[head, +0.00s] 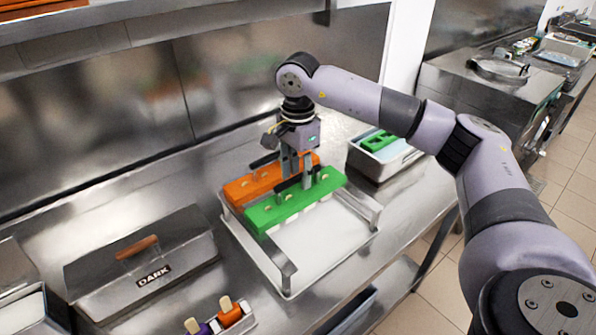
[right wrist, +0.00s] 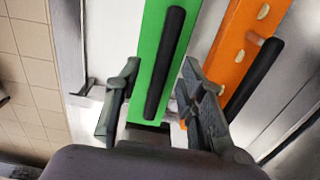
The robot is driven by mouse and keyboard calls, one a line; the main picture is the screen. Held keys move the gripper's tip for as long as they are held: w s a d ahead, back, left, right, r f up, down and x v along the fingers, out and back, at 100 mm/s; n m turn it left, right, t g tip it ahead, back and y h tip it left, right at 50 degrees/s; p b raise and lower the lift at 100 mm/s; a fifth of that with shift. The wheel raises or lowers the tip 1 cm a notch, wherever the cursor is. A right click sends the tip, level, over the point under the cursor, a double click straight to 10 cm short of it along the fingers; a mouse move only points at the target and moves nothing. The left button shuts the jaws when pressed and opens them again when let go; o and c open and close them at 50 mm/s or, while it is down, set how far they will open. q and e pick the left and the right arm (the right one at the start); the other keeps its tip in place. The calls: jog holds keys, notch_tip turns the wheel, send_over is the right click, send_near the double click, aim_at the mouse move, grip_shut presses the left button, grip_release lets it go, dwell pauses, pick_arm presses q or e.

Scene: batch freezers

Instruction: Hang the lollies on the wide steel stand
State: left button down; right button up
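A green lolly holder bar (head: 292,205) with a black handle and pale stick ends lies across the wide steel stand (head: 289,283). An orange bar (head: 245,186) of the same kind lies just behind it. White pieces show under the green bar's front edge. My right gripper (head: 297,178) is down over the green bar. In the right wrist view, its fingers (right wrist: 162,98) are apart, one on each side of the green bar (right wrist: 150,40) and its black handle (right wrist: 166,62), with gaps visible. The orange bar (right wrist: 238,45) is beside one finger. My left gripper is not seen.
A steel bin (head: 383,164) with green pieces stands right of the stand. A lidded steel box marked DARK (head: 185,238) stands at left. A small holder with a purple and an orange piece (head: 230,313) is in front. The front of the stand's tray is bare.

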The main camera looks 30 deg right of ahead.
notch_tip(320, 180, up, 12)
dwell(0.6)
